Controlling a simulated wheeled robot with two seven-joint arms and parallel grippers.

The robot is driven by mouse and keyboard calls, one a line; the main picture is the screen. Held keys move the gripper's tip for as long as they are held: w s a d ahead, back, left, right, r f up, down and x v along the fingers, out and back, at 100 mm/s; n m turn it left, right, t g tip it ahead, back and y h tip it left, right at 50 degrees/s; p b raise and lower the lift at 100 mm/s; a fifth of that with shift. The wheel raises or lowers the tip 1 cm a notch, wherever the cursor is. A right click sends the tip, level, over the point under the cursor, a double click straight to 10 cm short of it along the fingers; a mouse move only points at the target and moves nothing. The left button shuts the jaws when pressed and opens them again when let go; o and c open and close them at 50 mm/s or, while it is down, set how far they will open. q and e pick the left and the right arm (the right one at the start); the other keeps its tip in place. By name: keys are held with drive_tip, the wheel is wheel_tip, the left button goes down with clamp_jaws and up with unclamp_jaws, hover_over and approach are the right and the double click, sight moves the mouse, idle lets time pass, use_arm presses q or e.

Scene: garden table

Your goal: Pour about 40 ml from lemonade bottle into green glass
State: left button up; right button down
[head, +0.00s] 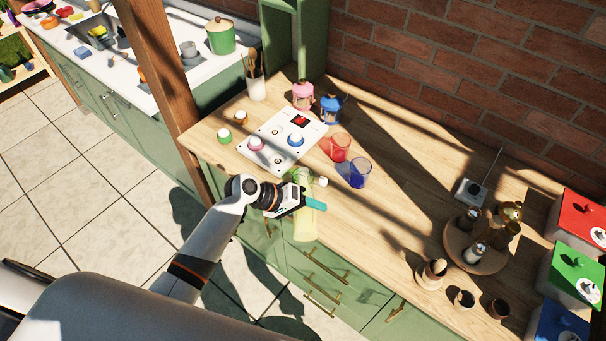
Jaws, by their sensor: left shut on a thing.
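The lemonade bottle (304,228), clear with pale yellow-green liquid, is at the front edge of the wooden counter. My left gripper (304,202), with teal fingertips, is shut around its middle. The bottle looks roughly upright; I cannot tell whether its base touches anything. A red glass (340,147) and a blue glass (360,172) stand just beyond it to the right. My right gripper is not in view.
A small white piece (321,182) is right beside the bottle. A white board (281,140) with knobs lies behind. Pink (302,95) and blue (331,107) lanterns stand near the wall. A round tray (476,250) with jars is at right. The counter middle is clear.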

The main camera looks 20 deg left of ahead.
use_arm(q)
drive_tip(key=shift+s+d+r+p, duration=0.1)
drive_tip(key=shift+r+p, duration=0.15)
drive_tip(key=shift+p, duration=0.05)
drive_tip(key=shift+s, duration=0.1)
drive_tip(key=shift+s+d, duration=0.15)
drive_tip(key=shift+s, duration=0.1)
drive_tip(key=shift+s, duration=0.15)
drive_tip(key=shift+r+g+p, duration=0.25)
drive_tip(key=shift+g+p, duration=0.15)
drive_tip(key=shift+p, duration=0.1)
idle(1.1)
